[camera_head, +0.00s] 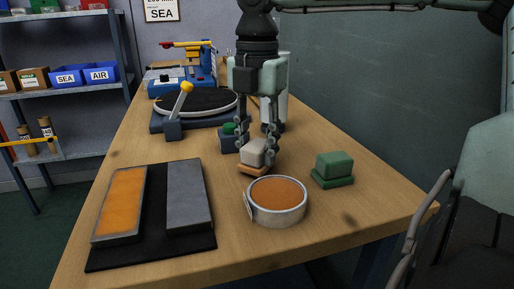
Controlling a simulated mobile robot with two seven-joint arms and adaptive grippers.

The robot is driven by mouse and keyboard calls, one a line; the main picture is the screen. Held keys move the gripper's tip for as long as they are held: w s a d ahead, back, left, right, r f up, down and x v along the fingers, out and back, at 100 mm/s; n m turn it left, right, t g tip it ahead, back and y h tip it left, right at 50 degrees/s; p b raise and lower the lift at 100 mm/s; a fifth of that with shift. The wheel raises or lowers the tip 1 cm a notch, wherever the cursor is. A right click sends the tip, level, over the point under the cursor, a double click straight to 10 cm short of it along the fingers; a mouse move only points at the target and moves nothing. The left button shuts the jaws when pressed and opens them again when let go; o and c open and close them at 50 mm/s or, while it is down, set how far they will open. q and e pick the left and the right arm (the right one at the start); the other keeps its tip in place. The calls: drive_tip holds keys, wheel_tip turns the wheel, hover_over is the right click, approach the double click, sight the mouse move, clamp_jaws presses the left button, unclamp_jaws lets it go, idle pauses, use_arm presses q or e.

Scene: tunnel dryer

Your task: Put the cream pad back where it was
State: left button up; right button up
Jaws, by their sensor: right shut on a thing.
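The cream pad (253,150) is a small pale block between the fingers of my right gripper (256,142), which points down from above and is shut on it. A flat orange-brown piece (252,170) shows directly under the pad. I cannot tell whether it is part of the pad or separate, or whether it touches the table. They are just behind a round metal tin (262,214) with an orange-brown top surface. A green pad (334,165) on a green base stands to the right. My left gripper is not in view.
A black mat (150,258) at the front left carries an orange panel (121,202) and a grey panel (188,195). A black turntable (205,101) with a yellow-knobbed lever stands behind. A small dark box with a green button (228,129) is close behind the gripper. The wooden table's right front is clear.

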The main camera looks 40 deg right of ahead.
sight(257, 144)
drive_tip(key=shift+f, duration=0.4)
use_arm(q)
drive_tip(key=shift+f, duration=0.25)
use_arm(e)
drive_tip(key=o, duration=1)
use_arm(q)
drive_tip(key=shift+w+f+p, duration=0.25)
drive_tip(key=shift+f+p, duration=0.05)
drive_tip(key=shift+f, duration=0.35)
use_arm(e)
wheel_tip(257, 144, up, 12)
